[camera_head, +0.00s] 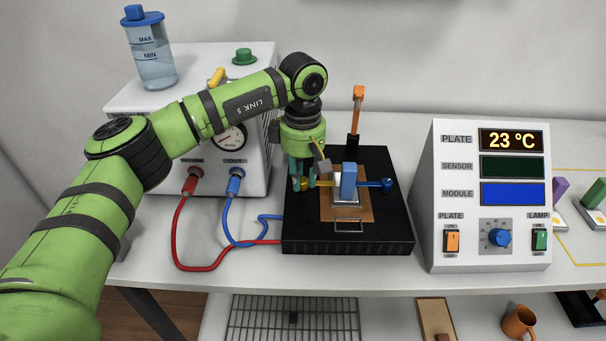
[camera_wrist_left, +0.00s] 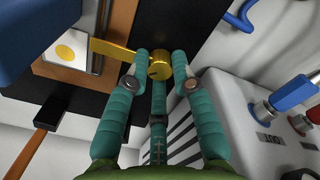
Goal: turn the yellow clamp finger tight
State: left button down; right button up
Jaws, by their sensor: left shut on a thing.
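The yellow clamp (camera_wrist_left: 158,66) is a gold knob with a flat arm reaching left in the left wrist view. In the head view the yellow clamp (camera_head: 304,184) is mostly behind my gripper, at the left side of the copper plate. My left gripper (camera_head: 302,178) comes down from above with teal fingers. In the left wrist view the left gripper (camera_wrist_left: 159,68) has its fingers around the knob and is shut on it. The clamp arm reaches over the copper-coloured plate (camera_head: 362,213). My right gripper is not in view.
The black base (camera_head: 300,234) carries a blue block (camera_head: 348,181), a blue-knobbed clamp (camera_head: 388,185) and an orange-topped post (camera_head: 357,95). A white chiller box (camera_head: 130,100) with red and blue hoses stands left. A control panel (camera_head: 430,240) showing 23 °C stands right.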

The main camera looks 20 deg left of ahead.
aim_at(303, 180)
pick_arm(q)
jog(key=shift+f, duration=0.1)
jog(key=c, duration=1.1)
grip_release()
jog(key=shift+o, duration=0.2)
notch_tip(303, 180, up, 12)
